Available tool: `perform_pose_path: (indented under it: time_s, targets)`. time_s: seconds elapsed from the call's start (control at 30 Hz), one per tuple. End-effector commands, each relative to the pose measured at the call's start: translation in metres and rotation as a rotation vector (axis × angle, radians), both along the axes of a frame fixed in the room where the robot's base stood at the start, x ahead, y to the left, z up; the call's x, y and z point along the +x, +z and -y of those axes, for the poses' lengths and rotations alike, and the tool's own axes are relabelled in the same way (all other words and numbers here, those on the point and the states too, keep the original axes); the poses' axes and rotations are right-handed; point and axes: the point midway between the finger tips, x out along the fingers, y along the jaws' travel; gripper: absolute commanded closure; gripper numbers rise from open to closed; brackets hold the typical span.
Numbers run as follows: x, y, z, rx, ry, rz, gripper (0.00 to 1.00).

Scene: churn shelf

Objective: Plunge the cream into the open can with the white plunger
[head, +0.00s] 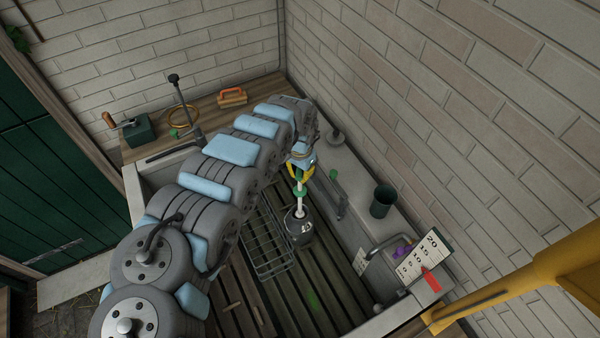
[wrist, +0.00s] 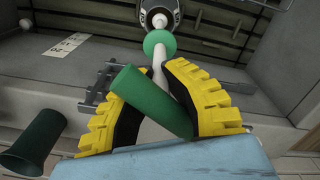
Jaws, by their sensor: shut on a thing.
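My gripper (head: 301,168) is shut on the green handle (wrist: 150,98) of the white plunger, its yellow fingers on either side of it. The handle lies slanted between the fingers in the wrist view. The plunger's white shaft (head: 300,203) runs from the gripper down to the can, with a green collar (wrist: 159,42) around it. The metal can (head: 299,231) stands on the slatted floor of the sink below my gripper. The shaft's lower end is at the can's mouth. How deep it reaches, and the cream, I cannot see.
A wire rack (head: 268,245) lies left of the can. A dark green cup (head: 382,200) stands on the right ledge, near a tap (head: 385,243) and a numbered card (head: 424,255). An orange-handled brush (head: 232,97) and a crank box (head: 137,131) are on the back wooden counter.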

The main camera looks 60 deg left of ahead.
Motion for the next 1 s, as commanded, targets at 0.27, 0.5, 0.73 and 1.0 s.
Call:
perform_pose_path:
  time_s: [0.27, 0.5, 0.73, 1.0]
  targets:
    - [0.000, -0.015, 0.001, -0.001, -0.001, 0.000, 1.00]
    - [0.000, -0.026, 0.000, 0.000, -0.001, 0.001, 1.00]
    - [0.000, -0.038, 0.000, 0.001, -0.002, 0.000, 1.00]
    - [0.000, -0.050, 0.000, 0.001, -0.001, 0.000, 1.00]
